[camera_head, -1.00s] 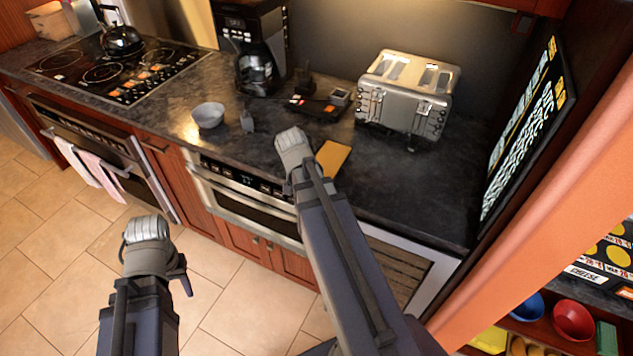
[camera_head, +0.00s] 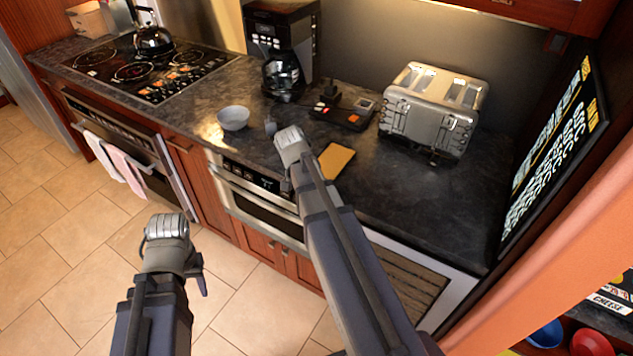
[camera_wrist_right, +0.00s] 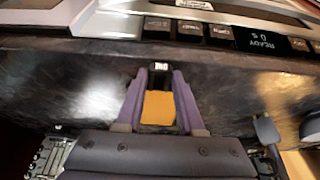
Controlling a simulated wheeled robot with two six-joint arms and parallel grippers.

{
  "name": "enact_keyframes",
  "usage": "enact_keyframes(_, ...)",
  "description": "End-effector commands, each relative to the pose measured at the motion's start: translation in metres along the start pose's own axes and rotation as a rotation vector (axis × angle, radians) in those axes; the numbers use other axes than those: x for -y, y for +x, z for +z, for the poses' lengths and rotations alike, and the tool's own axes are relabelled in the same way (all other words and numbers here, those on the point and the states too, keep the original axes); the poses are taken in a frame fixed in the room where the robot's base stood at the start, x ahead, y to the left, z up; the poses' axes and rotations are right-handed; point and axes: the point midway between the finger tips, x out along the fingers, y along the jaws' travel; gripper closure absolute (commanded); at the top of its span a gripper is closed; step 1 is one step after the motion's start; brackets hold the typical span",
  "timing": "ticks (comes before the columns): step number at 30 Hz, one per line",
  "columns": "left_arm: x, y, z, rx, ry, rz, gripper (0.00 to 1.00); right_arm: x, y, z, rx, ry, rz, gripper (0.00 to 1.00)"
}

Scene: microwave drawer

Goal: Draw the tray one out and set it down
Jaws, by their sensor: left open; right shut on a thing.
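A flat tan-orange slab (camera_head: 336,161) shows above the dark counter, beside the end of my right arm. In the right wrist view the slab (camera_wrist_right: 158,108) lies between the purple fingers of my right gripper (camera_wrist_right: 160,74), which is shut on it. A small dark piece with tiny white letters sits at the fingertips; I cannot read it surely. My left gripper (camera_head: 166,232) is open and empty over the floor. No thing is plainly marked as tray one.
A silver toaster (camera_head: 432,108), coffee maker (camera_head: 282,50), pale bowl (camera_head: 233,118) and small black tray-like unit (camera_head: 342,112) stand on the counter (camera_head: 440,200). The cooktop (camera_head: 150,75) holds a kettle. An orange panel edge (camera_head: 570,240) stands at right. Bare counter lies before the toaster.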

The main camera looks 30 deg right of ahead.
Motion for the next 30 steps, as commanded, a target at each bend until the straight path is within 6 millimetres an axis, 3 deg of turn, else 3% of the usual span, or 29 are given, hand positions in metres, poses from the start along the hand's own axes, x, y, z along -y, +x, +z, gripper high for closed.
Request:
enact_keyframes(21,0.000,0.000,0.000,0.000,0.000,0.000,0.55,0.049,0.000,-0.001,-0.001,-0.002,-0.001,1.00)
enact_keyframes(30,0.000,0.000,0.000,0.000,0.000,0.000,0.55,0.054,0.000,0.000,0.000,0.000,0.000,1.00)
